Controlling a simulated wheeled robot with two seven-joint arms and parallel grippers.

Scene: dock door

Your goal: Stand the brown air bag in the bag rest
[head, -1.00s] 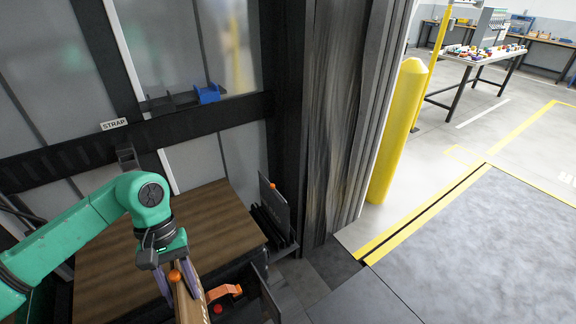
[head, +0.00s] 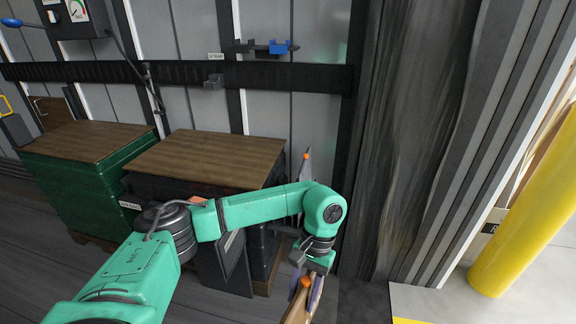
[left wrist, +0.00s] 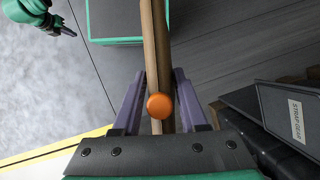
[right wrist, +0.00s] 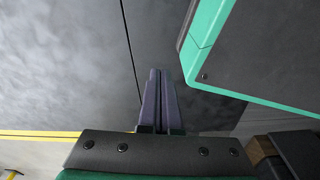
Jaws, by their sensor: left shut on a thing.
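The brown air bag (head: 294,310) is a flat brown slab with an orange knob near its edge. My left gripper (head: 307,284) is shut on it at the lower middle of the head view. In the left wrist view the bag (left wrist: 154,45) stands edge-on between the purple fingers (left wrist: 159,112). A grey panel with an orange knob (head: 304,165) stands upright beyond my left arm, beside the wood-topped crate. The bag rest is not clearly visible; my arm covers the area below that panel. My right gripper (right wrist: 158,95) is shut and empty in its wrist view.
A wood-topped dark crate (head: 205,155) and a green crate (head: 85,140) stand along the wall. A black case labelled for strap gear (left wrist: 290,110) lies right of the left gripper. A dark curtain (head: 415,130) and yellow post (head: 530,215) are at right.

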